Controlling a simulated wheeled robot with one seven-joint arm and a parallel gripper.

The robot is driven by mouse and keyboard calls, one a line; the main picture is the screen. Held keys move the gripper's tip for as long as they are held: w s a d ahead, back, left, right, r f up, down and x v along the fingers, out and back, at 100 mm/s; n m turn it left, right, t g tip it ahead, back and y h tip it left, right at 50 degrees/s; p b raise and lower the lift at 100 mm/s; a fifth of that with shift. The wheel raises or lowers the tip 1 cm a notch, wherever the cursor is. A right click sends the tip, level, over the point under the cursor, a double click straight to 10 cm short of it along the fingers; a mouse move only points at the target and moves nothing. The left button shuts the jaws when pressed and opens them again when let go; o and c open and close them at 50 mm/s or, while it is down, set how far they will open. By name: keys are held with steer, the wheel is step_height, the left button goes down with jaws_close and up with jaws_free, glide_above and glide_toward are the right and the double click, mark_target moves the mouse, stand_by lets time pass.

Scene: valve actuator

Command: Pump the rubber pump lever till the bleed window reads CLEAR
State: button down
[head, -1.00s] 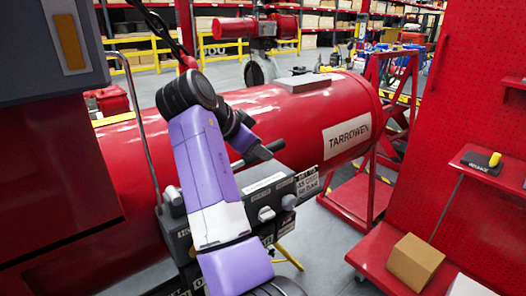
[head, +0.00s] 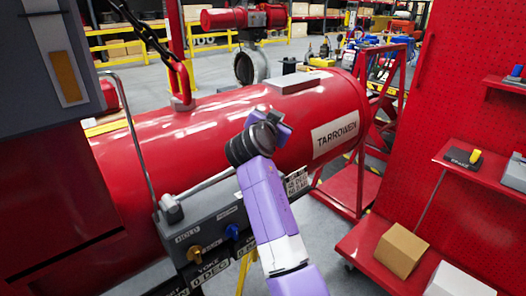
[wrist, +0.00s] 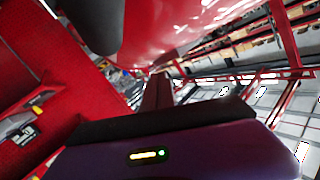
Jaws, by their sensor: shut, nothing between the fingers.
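The pump lever (head: 208,184) is a grey rod rising to the right from its pivot on the grey control box (head: 205,222); its far end is hidden behind my arm. My gripper's tip is hidden behind my wrist in the head view. In the wrist view my gripper (wrist: 157,90) is a dark, narrow closed shape with nothing in it, in front of the red cylinder (wrist: 180,25). Whether it touches the lever cannot be told. I cannot make out a bleed window or its reading; my arm covers the right part of the box.
The large red cylinder (head: 200,125), marked TARROWEN, lies behind the box. A yellow knob (head: 195,253) and a blue knob (head: 232,231) are on the box. A red pegboard with shelves stands at right, with a cardboard box (head: 401,250). Grey floor lies between.

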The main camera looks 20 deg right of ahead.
steer(key=s+a+f+n+t+y, duration=0.2)
steer(key=s+f+n+t+y, duration=0.15)
steer(key=s+n+y, duration=0.25)
steer(key=s+a+f+n+t+y+b, duration=0.1)
steer(key=s+a+f+n+t+y, duration=0.1)
steer(key=s+n+t+y, duration=0.35)
steer(key=s+a+f+n+t+y, duration=0.1)
steer(key=s+f+n+t+y, duration=0.1)
steer(key=s+n+y, duration=0.5)
steer(key=shift+m+y, duration=0.25)
steer(key=shift+m, duration=0.2)
steer(key=w+a, duration=0.1)
steer(key=w, duration=0.2)
steer(key=w+a+r, duration=0.1)
steer(key=w, duration=0.2)
steer(key=w+a+r, duration=0.1)
steer(key=w, duration=0.2)
steer(key=shift+w+a+r, duration=0.1)
steer(key=shift+w, duration=0.1)
steer(key=shift+w+f, duration=0.1)
steer(key=shift+f, duration=0.3)
